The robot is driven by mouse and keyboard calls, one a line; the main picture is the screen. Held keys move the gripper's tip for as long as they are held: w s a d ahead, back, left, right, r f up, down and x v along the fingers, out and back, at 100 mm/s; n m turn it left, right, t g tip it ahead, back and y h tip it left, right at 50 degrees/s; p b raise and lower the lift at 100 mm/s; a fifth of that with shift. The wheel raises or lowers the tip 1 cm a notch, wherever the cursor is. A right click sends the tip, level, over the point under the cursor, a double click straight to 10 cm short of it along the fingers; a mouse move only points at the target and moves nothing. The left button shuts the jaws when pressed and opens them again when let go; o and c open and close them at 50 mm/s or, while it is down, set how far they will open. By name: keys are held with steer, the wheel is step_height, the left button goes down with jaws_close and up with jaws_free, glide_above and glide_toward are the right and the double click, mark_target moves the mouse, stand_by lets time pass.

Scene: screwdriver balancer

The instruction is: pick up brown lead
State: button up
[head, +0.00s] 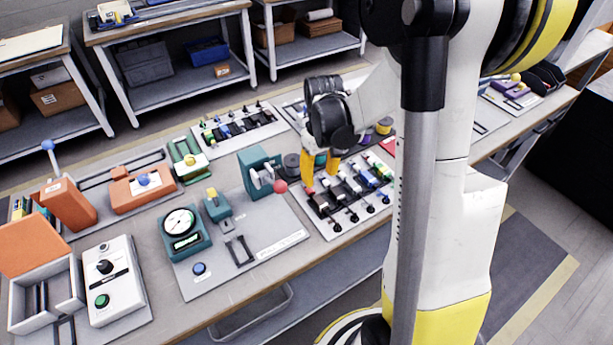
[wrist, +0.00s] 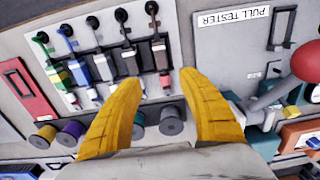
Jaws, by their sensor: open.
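Several leads lie side by side on a white board (head: 336,231) below and in front of my gripper (head: 320,181). The lead at the near end of the row, nearest the pull tester, has a dark reddish-brown part and looks like the brown lead (head: 321,204). In the wrist view the brown lead (wrist: 160,55) lies just beyond the gap between my yellow fingertips (wrist: 160,82). Its colour is hard to tell for certain. My gripper is open, with nothing between the fingers. The other leads include green, blue, whitish and black ones.
The pull tester (head: 260,170), with a red ball on its lever (head: 280,187), stands close to the left of my gripper. Several spools (wrist: 171,121) sit beside the lead board. A grey plate (wrist: 232,45) labelled PULL TESTER borders the board.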

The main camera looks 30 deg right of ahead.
steer(key=b, duration=0.2)
glide_above(319, 200)
step_height(319, 200, down, 4)
steer(key=shift+w+d+f, duration=0.1)
steer(key=shift+w+f, duration=0.05)
steer(key=shift+f, duration=0.05)
step_height(319, 200, down, 6)
steer(key=shift+r+b, duration=0.15)
steer(key=shift+b, duration=1.1)
steer(key=shift+r, duration=0.1)
steer(key=shift+c, duration=0.5)
jaws_close()
